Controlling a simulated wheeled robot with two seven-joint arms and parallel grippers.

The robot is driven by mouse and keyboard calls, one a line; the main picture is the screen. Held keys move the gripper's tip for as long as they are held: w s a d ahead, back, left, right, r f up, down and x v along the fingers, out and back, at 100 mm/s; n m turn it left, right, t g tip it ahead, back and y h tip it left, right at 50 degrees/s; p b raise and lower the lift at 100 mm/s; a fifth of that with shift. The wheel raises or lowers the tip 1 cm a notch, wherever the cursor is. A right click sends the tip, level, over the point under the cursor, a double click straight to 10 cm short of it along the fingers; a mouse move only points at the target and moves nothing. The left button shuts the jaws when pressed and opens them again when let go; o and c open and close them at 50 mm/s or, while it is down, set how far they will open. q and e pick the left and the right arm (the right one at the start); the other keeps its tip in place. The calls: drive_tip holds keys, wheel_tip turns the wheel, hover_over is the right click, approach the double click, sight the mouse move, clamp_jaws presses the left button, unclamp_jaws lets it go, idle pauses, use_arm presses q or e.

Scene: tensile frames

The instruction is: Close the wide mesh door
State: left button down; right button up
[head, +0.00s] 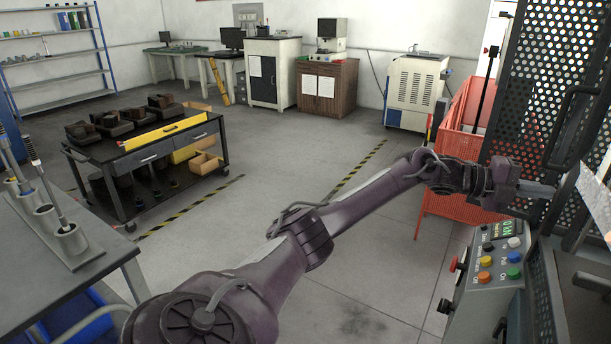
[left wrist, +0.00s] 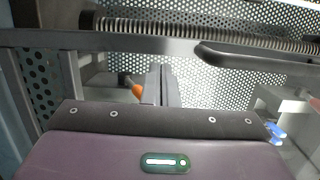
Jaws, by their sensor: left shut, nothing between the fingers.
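The wide mesh door (head: 545,75) is a dark perforated panel at the upper right of the head view, with a dark bar handle (head: 568,110). It appears to stand swung out from the machine frame, but how far I cannot tell. My left gripper (head: 548,189) is shut and empty, low in front of the mesh and below the handle. In the left wrist view, the closed fingers (left wrist: 161,84) point toward perforated mesh (left wrist: 220,82), with a dark bar (left wrist: 250,58) to their right. I cannot tell whether they touch the door. My right gripper is out of view.
A control box (head: 490,268) with coloured buttons stands below my left gripper. A red mesh crate (head: 455,125) stands behind the arm. A grey bench (head: 90,240) is at the left, and a tool cart (head: 150,150) stands farther back. The floor between is clear.

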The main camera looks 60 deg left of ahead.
sight(561, 194)
use_arm(q)
drive_tip(key=x, duration=0.3)
drive_tip(key=shift+s+d, duration=0.1)
drive_tip(key=shift+d, duration=0.3)
drive_tip(key=shift+r, duration=0.2)
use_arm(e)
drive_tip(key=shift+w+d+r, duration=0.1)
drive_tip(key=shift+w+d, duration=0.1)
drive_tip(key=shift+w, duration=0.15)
